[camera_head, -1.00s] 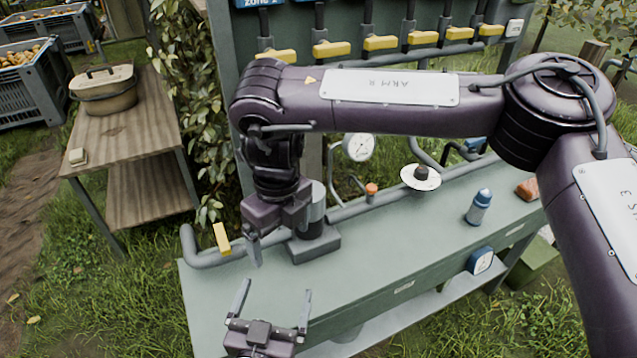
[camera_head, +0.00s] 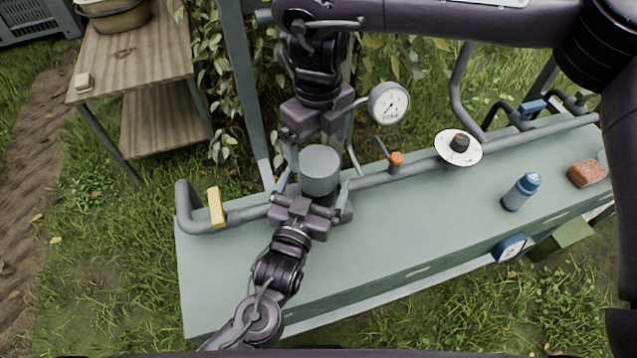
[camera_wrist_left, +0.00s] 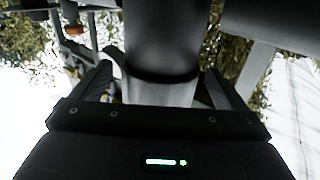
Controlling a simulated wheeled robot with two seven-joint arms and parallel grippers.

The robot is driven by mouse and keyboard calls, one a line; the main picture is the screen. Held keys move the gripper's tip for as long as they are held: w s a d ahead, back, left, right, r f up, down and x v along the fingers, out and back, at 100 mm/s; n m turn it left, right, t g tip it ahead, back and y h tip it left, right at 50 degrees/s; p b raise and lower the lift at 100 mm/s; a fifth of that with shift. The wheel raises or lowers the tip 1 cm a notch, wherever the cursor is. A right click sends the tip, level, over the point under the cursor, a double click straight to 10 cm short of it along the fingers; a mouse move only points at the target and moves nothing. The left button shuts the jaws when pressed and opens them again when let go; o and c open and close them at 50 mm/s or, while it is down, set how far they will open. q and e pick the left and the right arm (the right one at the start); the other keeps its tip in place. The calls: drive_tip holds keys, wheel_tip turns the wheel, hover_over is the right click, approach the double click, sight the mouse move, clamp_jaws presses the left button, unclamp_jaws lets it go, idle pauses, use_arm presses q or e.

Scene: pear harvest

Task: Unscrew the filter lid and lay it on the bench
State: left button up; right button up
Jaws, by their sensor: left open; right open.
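The filter is an upright grey cylinder (camera_head: 320,172) on the bench pipe, with its flat round lid (camera_head: 319,158) on top. My left gripper (camera_head: 313,188) is open at the filter's near side, with one finger on each side of the cylinder. In the left wrist view the filter (camera_wrist_left: 162,45) stands between the spread fingers (camera_wrist_left: 158,88), with a dark ring around it. I cannot tell whether the fingers touch it. My right gripper (camera_head: 318,118) is open, pointing down just behind and above the lid; its fingertips are partly hidden. The bench (camera_head: 400,235) is grey-green.
A yellow valve handle (camera_head: 215,207) stands left on the pipe.

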use_arm(q)
drive_tip(key=shift+w+d, duration=0.2)
drive_tip(key=shift+w, duration=0.35)
